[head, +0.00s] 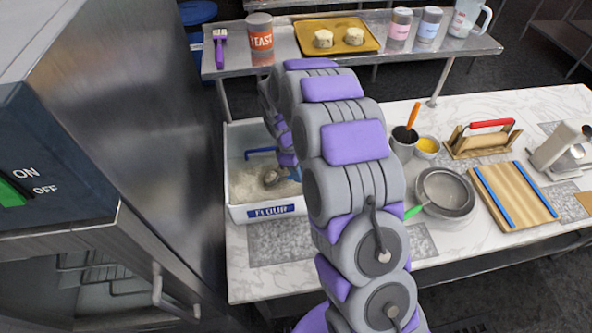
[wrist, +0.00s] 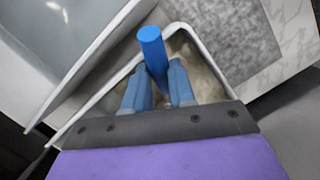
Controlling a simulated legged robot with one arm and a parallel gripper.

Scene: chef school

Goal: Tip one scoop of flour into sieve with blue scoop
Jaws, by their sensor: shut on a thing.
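The white flour bin (head: 267,211) stands at the left end of the marble counter, labelled FLOUR, with pale flour (head: 245,183) inside. My gripper (wrist: 159,80) is shut on the blue handle of the scoop (wrist: 152,46). How deep the bowl sits cannot be told. My gripper is mostly hidden by my arm there. The sieve (head: 446,188), round with metal mesh and a green handle, rests over a bowl on the counter, right of my arm.
A steel oven (head: 140,120) stands close left of the bin. Right of the sieve lies a wooden board with blue edges (head: 510,190). A back shelf holds a yellow tray (head: 335,27).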

